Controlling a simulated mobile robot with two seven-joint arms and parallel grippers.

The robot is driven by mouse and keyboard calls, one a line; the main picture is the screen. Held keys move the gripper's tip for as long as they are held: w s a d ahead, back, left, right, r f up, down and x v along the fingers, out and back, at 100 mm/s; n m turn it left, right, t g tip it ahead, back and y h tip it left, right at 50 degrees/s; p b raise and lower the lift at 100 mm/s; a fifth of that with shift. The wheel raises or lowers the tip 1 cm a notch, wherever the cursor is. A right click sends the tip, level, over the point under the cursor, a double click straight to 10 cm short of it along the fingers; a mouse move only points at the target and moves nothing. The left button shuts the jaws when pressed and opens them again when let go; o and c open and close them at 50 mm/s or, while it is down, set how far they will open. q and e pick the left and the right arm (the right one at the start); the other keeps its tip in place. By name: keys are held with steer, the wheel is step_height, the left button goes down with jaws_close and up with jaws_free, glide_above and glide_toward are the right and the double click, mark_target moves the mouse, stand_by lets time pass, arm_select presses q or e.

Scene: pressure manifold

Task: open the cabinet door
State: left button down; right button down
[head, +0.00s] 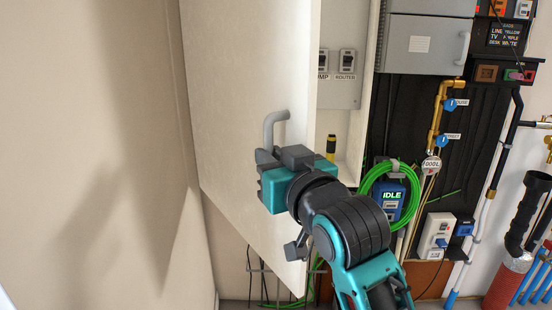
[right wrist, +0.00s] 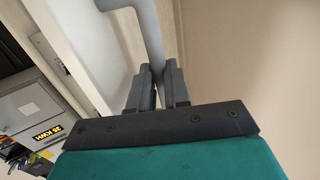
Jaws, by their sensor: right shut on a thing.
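The cabinet door (head: 245,75) is a tall pale panel that stands open, swung out to the left of the cabinet opening. A grey bar handle (head: 270,125) sticks out from its face. My right gripper (head: 263,156) is at the lower part of the handle. In the right wrist view, its two dark fingers (right wrist: 158,84) are shut around the grey handle (right wrist: 150,35), one on each side. My left gripper is in neither view.
Inside the cabinet, a panel with labelled switches (head: 337,62) shows. To the right are a grey box (head: 425,42), a coiled green hose (head: 372,180), and brass and black pipes. A plain wall (head: 90,150) fills the left side, close to the door.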

steer(key=shift+r, duration=0.2)
steer(key=c, duration=1.3)
jaws_free()
steer(key=shift+w+a+f, duration=0.1)
steer(key=shift+a, duration=0.05)
steer(key=shift+o, duration=1)
steer(key=shift+f, duration=0.1)
steer(key=v, duration=1.2)
